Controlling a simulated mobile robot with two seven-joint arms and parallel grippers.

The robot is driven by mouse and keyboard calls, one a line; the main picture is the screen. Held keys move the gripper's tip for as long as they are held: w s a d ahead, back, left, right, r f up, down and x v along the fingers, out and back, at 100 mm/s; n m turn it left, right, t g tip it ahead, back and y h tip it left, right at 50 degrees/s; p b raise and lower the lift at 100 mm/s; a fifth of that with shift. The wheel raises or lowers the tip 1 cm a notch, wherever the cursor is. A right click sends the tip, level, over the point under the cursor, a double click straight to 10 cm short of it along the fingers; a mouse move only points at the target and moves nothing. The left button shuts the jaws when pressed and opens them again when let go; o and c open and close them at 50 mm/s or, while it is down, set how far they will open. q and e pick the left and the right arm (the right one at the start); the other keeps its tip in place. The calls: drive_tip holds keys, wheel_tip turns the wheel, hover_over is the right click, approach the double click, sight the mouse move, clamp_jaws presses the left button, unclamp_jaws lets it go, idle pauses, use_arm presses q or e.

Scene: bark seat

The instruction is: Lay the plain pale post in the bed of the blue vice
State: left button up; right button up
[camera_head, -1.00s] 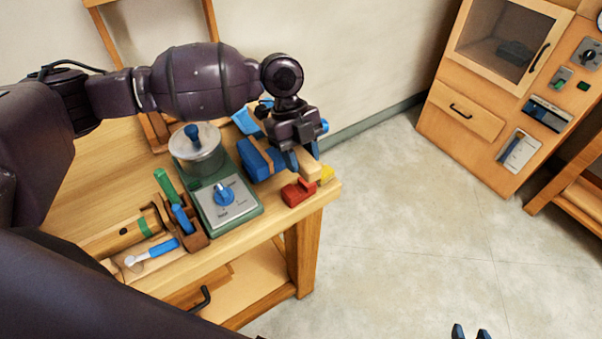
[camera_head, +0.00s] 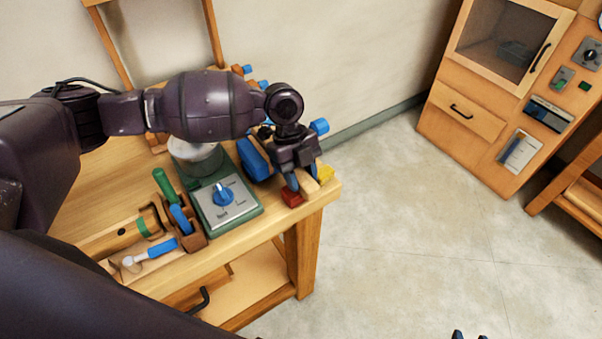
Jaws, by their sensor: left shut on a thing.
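My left gripper (camera_head: 303,182) reaches down over the front right corner of the workbench. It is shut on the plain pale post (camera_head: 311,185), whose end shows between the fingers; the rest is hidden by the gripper. The blue vice (camera_head: 254,158) stands just left of the gripper, partly covered by my arm and wrist, so its bed cannot be made out clearly. My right gripper (camera_head: 470,335) shows only as two dark blue fingertips at the bottom edge, apart and with nothing seen between them.
A red block (camera_head: 291,198) and a yellow block (camera_head: 325,173) lie close beside the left fingers. A tool rack (camera_head: 187,222) and a wooden cylinder (camera_head: 122,233) are farther left. Open floor lies right of the workbench (camera_head: 270,228).

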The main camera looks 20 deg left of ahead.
use_arm(q)
drive_tip(key=shift+f, duration=0.35)
